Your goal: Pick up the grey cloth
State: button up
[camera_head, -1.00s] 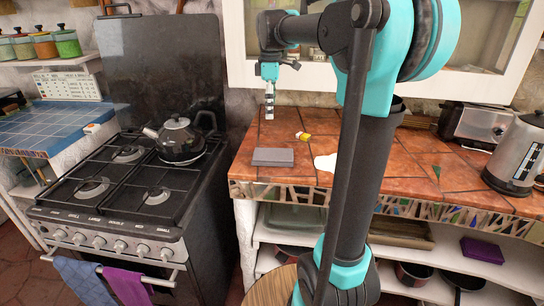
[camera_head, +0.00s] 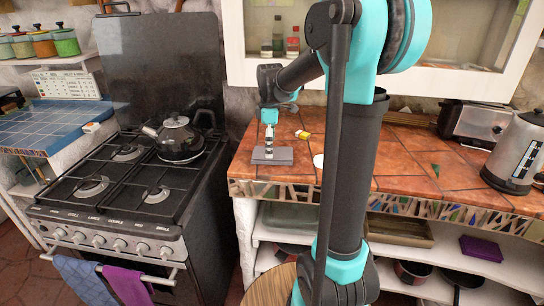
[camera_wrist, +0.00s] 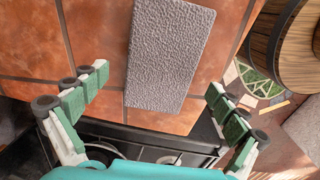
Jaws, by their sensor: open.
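The grey cloth (camera_head: 285,157) lies flat as a rectangle on the terracotta-tiled counter (camera_head: 410,165), near its left front corner. In the wrist view the cloth (camera_wrist: 170,50) has a rough, textured surface and runs from the top edge down between my fingers. My gripper (camera_head: 269,151) is over the cloth, pointing down, and covers its middle in the head view. In the wrist view my gripper (camera_wrist: 158,80) has its fingers spread wide, one on each side of the cloth with tile showing between. Whether the fingertips touch the counter cannot be told.
A small yellow-and-white item (camera_head: 302,134) lies behind the cloth, and a white thing (camera_head: 319,160) lies to its right, partly hidden by my arm. The stove (camera_head: 130,190) with a black kettle (camera_head: 178,139) stands left of the counter. A toaster (camera_head: 475,122) and steel kettle (camera_head: 517,155) stand right.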

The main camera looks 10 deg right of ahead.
jog(key=shift+f, duration=1.2)
jog(key=c, duration=1.3)
jog(key=shift+o, duration=0.2)
notch_tip(320, 180, up, 20)
jog(key=o, duration=0.6)
jog(key=shift+c, duration=0.2)
jog(key=c, duration=0.4)
